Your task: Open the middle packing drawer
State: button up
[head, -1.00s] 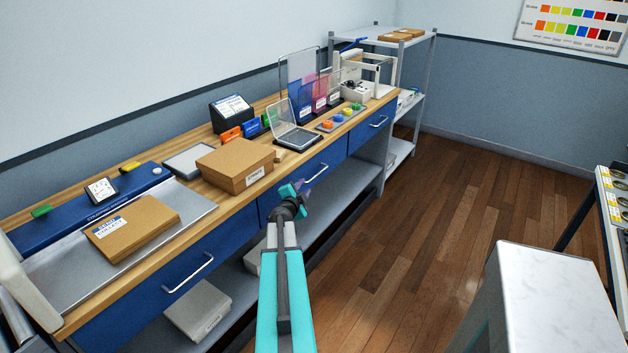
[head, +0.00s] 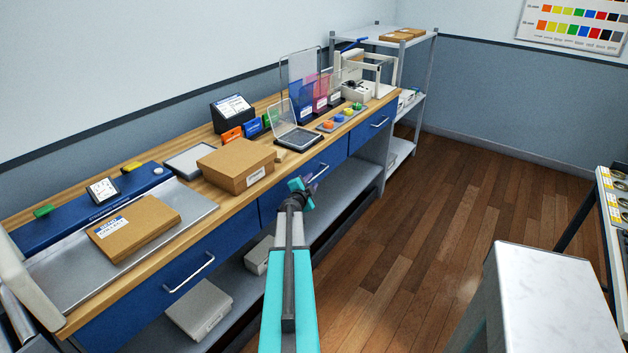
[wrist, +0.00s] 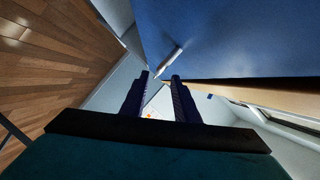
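The middle packing drawer (head: 338,154) has a blue front below the wooden bench top and looks closed, level with its neighbours. Its pale bar handle (head: 319,172) is partly behind my gripper (head: 308,187) in the head view. In the wrist view the drawer front (wrist: 235,40) fills the upper right, and the handle (wrist: 170,58) lies just ahead of the fingertips. My gripper's two dark fingers (wrist: 161,77) are apart with a gap between them. The handle's near end lines up with that gap; I cannot tell whether it is between the fingers.
The left drawer (head: 150,300) and right drawer (head: 372,124) flank the middle one. A cardboard box (head: 236,165) and a clear-lidded case (head: 293,132) stand on the bench above. A white-topped stand (head: 555,300) is at the right. The wooden floor (head: 440,220) between is clear.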

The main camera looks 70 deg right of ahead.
aim_at(314, 178)
jog(key=shift+p+x, duration=0.4)
jog(key=shift+x, duration=3.4)
grip_shut()
